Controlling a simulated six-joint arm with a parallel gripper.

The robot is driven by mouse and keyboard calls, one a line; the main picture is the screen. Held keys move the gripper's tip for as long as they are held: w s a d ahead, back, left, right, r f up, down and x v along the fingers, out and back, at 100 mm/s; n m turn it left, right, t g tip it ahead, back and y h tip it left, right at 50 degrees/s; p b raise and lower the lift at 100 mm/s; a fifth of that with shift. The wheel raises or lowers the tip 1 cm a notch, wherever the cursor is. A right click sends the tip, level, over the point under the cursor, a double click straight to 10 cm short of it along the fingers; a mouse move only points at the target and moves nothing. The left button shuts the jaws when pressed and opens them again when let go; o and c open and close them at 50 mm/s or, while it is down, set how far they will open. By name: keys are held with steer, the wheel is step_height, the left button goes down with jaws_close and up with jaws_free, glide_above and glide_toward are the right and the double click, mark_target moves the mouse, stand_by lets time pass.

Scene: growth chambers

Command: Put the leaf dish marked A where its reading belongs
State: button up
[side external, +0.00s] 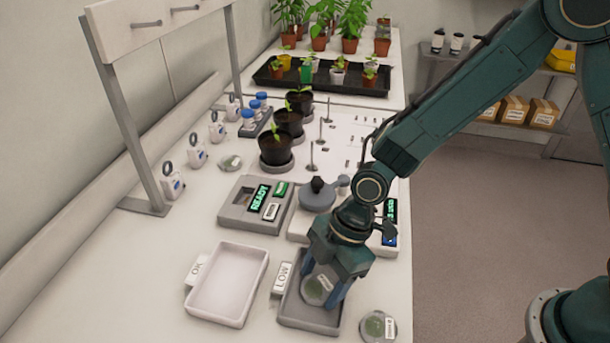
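A round leaf dish (315,291) with a green leaf and a small white label is between the fingers of my gripper (323,292). The dish is in or just above the dark grey tray (302,318) beside the LOW sign (283,278). The fingers are at either side of the dish; I cannot tell whether they grip it. A second labelled dish (378,326) lies on the bench right of that tray. A third dish (231,162) lies farther back. The dish letters are too small to read. The white tray (264,262) beside the OK sign (196,269) looks empty.
A grey device (235,212) with a lit READY display stands behind the trays. Another device (299,228), partly hidden by my arm, has a grey round piece (317,198) with a dark knob near it. Black plant pots (276,151) stand behind. The bench's front left is clear.

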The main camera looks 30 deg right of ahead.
steer(key=shift+o, duration=0.8)
steer(key=shift+r, duration=0.2)
steer(key=v, duration=1.2)
